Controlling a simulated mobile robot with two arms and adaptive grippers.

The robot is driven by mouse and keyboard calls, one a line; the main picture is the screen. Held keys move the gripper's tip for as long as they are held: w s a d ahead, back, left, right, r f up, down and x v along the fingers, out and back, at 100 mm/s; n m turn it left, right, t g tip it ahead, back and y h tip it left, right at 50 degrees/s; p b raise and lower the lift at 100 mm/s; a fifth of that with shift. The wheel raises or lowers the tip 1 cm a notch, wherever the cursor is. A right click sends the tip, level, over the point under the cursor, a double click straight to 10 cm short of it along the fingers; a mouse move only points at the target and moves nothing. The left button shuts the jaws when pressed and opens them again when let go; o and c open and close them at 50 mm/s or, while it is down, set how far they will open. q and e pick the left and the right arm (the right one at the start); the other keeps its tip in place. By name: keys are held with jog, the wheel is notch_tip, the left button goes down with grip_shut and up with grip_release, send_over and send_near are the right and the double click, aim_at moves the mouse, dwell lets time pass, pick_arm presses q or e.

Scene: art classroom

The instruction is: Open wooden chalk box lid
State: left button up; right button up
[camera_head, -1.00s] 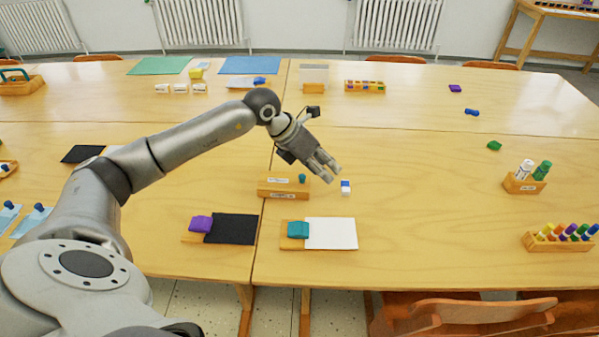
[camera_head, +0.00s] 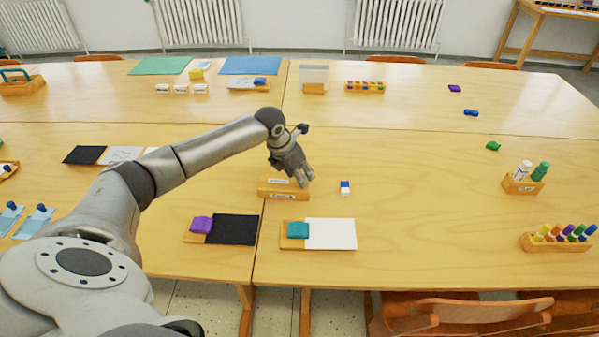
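The wooden chalk box (camera_head: 284,194) is a small low box with pale labels, near the middle of the table by the seam. Its top is partly hidden by my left gripper (camera_head: 304,182). The gripper points down over the box's right part, where a blue knob showed before. The knob is now hidden behind the fingers. The fingers look close together, but I cannot tell whether they are apart or hold the knob. My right gripper is not in view.
A small blue and white block (camera_head: 345,187) lies just right of the box. In front are a white sheet (camera_head: 332,234) with a teal piece and a black sheet (camera_head: 235,229) with a purple piece.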

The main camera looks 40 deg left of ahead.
pick_arm(q)
jog(key=shift+w+f, duration=0.1)
jog(key=shift+f, duration=0.15)
grip_shut()
jog(key=s+a+b, duration=0.1)
jog(key=s+a, duration=0.1)
jog(key=a, duration=0.2)
jog(key=s+a+b, duration=0.1)
jog(key=s+a, duration=0.1)
jog(key=a, duration=0.2)
jog(key=s+a+b, duration=0.1)
jog(key=s+a, duration=0.2)
jog(key=a, duration=0.1)
jog(key=shift+a, duration=0.1)
jog(key=shift+r, duration=0.1)
grip_release()
